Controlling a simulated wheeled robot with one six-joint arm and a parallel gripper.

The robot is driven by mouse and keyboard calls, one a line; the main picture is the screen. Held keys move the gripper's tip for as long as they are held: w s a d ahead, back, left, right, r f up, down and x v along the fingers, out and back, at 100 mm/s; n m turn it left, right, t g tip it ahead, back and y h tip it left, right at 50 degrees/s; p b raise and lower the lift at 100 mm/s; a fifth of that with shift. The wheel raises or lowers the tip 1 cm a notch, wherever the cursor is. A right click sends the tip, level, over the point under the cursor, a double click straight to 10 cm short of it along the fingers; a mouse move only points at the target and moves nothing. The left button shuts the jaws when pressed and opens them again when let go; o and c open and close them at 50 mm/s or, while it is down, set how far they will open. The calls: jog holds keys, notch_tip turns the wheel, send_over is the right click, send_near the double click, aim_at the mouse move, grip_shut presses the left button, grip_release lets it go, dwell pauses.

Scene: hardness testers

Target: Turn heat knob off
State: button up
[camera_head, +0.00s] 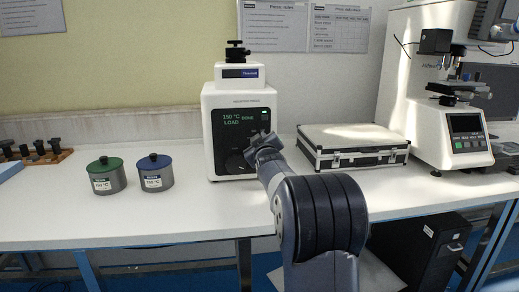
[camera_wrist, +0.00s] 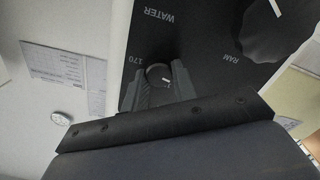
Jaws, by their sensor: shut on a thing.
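The white mounting press (camera_head: 240,110) stands on the bench with a dark front panel; its green display reads 150 °C, LOAD and DONE. My gripper (camera_head: 262,143) is at the lower right of that panel and hides part of it. In the wrist view, my gripper (camera_wrist: 161,78) is shut on a small round black knob, the heat knob (camera_wrist: 158,72), with one finger on each side. A short white mark shows on the knob's face, and "170" is printed beside it. The words WATER and RAM are on the panel (camera_wrist: 195,38) nearby.
A larger dark knob (camera_wrist: 275,32) sits close by on the panel. A silver case (camera_head: 350,146) lies right of the press, and a hardness tester (camera_head: 445,100) stands beyond. A green-lidded pot (camera_head: 107,176) and blue-lidded pot (camera_head: 154,173) stand left. The bench front is clear.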

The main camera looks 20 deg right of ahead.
jog(key=shift+f+n+b, duration=0.1)
jog(key=shift+n+b, duration=0.7)
jog(key=shift+n, duration=0.3)
jog(key=o, duration=1)
jog(key=v, duration=1.1)
jog(key=shift+w, duration=0.1)
jog(key=shift+w, duration=0.15)
